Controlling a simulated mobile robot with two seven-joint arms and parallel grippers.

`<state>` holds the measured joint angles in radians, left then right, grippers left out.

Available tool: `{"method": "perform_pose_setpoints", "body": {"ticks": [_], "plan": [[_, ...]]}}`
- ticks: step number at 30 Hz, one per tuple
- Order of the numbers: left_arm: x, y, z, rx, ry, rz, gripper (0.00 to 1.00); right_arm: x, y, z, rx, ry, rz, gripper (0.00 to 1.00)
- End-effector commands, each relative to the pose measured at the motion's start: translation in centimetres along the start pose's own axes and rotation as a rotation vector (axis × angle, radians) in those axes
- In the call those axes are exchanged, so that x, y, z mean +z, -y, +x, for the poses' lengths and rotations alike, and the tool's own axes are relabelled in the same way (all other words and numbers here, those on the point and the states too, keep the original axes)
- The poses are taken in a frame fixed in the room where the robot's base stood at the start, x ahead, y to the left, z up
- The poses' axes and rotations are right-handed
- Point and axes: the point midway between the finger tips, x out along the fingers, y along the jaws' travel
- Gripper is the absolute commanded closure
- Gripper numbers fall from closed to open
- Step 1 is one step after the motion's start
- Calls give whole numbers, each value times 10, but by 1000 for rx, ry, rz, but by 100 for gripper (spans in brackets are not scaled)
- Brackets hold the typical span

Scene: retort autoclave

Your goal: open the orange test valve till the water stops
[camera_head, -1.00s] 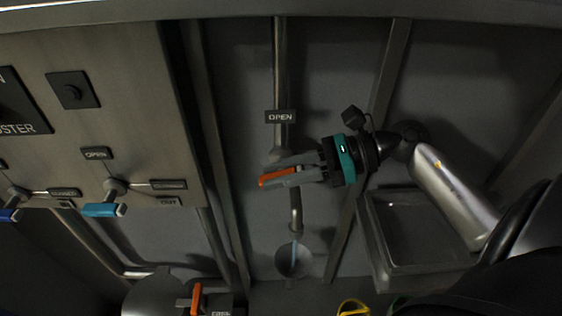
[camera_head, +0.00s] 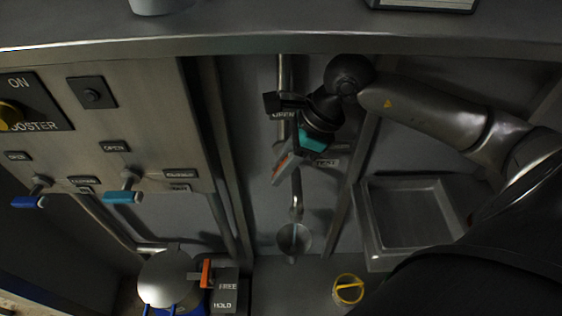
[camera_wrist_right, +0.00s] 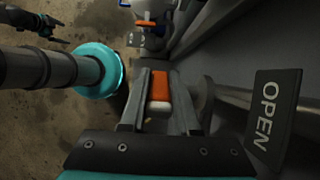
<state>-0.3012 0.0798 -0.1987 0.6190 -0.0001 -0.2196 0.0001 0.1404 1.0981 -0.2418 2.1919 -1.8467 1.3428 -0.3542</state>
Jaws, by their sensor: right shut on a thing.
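The orange valve handle (camera_head: 280,170) sits on the vertical pipe in the head view and slants down to the left. My right gripper (camera_head: 284,164) is shut on it; in the right wrist view the orange handle (camera_wrist_right: 161,86) with its pale end lies between the fingers. Below the valve, the spout (camera_head: 297,207) points into a grey funnel (camera_head: 293,239). I cannot make out a clear blue stream between them. The OPEN label (camera_head: 283,115) is partly covered by my right arm.
A panel at left carries a blue handle (camera_head: 28,202) and a teal handle (camera_head: 122,197). Lower left is another orange handle (camera_head: 206,273) by a FREE/HOLD plate (camera_head: 226,294). A grey tray (camera_head: 370,225) is at right, and a yellow-rimmed cup (camera_head: 348,289) below.

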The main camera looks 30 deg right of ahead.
Motion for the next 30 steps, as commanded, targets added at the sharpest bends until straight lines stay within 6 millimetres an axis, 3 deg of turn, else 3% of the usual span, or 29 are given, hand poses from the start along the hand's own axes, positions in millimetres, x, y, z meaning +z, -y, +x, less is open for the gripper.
{"method": "perform_pose_setpoints", "body": {"ticks": [18, 30], "plan": [[-3, 1, -15, -1, -3, 0, 0, 1, 2, 2, -4, -358, 0, 100], [-4, 1, -19, -1, -3, 2, 0, -1, 1, 3, -3, -468, 1, 100]]}}
